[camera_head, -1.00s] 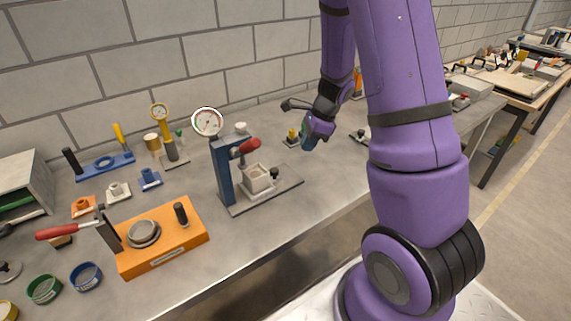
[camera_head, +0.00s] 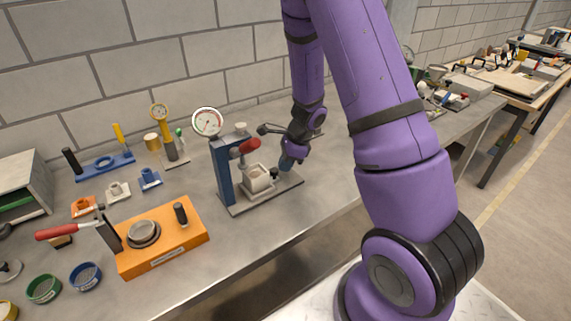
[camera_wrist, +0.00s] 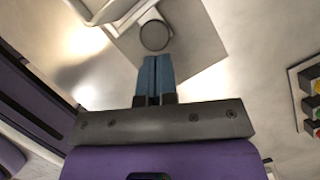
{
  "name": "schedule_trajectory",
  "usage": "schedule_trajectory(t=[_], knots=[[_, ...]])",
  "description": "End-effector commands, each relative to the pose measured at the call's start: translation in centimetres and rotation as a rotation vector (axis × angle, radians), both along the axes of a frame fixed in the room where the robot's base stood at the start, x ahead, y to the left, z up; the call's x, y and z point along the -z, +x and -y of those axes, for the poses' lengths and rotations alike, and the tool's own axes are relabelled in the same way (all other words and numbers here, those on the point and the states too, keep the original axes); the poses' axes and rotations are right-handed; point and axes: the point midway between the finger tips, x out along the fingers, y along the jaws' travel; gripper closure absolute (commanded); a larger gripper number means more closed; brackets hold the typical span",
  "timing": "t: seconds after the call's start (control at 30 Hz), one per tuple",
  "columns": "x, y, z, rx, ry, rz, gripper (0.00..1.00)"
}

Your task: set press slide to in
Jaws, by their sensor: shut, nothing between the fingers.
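The press is a dark blue column (camera_head: 225,172) with a red-handled lever (camera_head: 248,146) and a round dial gauge (camera_head: 207,122) on top. It stands on a flat grey base plate (camera_head: 246,207). A pale square box, the slide (camera_head: 257,179), sits on the plate with a dark knob on its right side. The knob (camera_wrist: 155,35) shows in the wrist view just beyond my fingertips. My gripper (camera_head: 287,166) is shut and empty, pointing down beside the knob at the slide's right. In the head view it partly hides the knob, and I cannot tell whether they touch.
An orange fixture (camera_head: 165,240) with a red-handled clamp stands at the front left. Blue and green rings (camera_head: 85,276) lie left of it. Small blocks and gauges line the back. The bench in front of the press is clear.

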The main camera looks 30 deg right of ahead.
Motion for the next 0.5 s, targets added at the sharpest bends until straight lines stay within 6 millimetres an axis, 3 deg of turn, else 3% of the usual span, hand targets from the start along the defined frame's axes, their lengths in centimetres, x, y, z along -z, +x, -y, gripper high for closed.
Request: schedule_trajectory(t=[0.23, 0.5], knots=[[0.0, 0.0, -0.6, -0.002, 0.001, 0.001, 1.00], [0.0, -0.2, -4.2, -0.003, 0.001, -0.001, 1.00]])
